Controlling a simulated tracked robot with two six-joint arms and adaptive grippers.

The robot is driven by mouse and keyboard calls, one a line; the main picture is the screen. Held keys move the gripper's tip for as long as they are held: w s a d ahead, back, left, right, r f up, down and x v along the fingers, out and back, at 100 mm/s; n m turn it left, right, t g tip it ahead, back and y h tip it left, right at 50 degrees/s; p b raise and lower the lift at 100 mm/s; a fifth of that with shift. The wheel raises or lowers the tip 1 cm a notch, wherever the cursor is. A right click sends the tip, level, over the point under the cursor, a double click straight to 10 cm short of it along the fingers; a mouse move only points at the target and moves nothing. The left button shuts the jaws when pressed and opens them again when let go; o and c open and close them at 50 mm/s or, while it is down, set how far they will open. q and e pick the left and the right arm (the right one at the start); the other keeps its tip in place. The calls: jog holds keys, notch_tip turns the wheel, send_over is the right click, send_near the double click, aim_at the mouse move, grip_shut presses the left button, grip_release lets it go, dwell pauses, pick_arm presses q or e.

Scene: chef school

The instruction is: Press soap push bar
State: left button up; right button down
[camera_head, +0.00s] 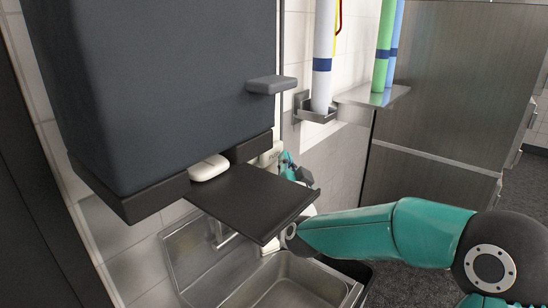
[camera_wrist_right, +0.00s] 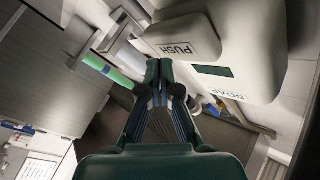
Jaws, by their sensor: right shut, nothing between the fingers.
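The soap dispenser (camera_wrist_right: 245,40) is a pale rounded box in the right wrist view, marked SOAP. Its push bar (camera_wrist_right: 180,36), marked PUSH, is a raised pale block on it. My right gripper (camera_wrist_right: 158,66) is shut and empty, its fingertips close to the push bar's edge in that picture; I cannot tell if they touch. In the head view, my right gripper (camera_head: 291,166) is partly hidden behind a black tray. A small pale piece (camera_head: 268,156) beside it may be part of the dispenser. My left gripper is not in view.
A large dark dispenser (camera_head: 170,80) with a grey lever (camera_head: 272,84) and black tray (camera_head: 248,200) fills the left. A steel sink (camera_head: 290,282) lies below. Coloured tubes (camera_head: 324,60) stand in wall holders. A dark cabinet (camera_head: 440,90) is at right.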

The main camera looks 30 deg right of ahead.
jog(key=shift+s+d+b, duration=0.3)
jog(key=shift+s+b, duration=0.15)
jog(key=shift+s, duration=0.3)
jog(key=shift+s+d+b, duration=0.35)
jog(key=shift+s+b, duration=0.15)
jog(key=shift+s, duration=0.3)
jog(key=shift+s+d+b, duration=0.3)
jog(key=shift+s+b, duration=0.15)
jog(key=shift+s, duration=0.3)
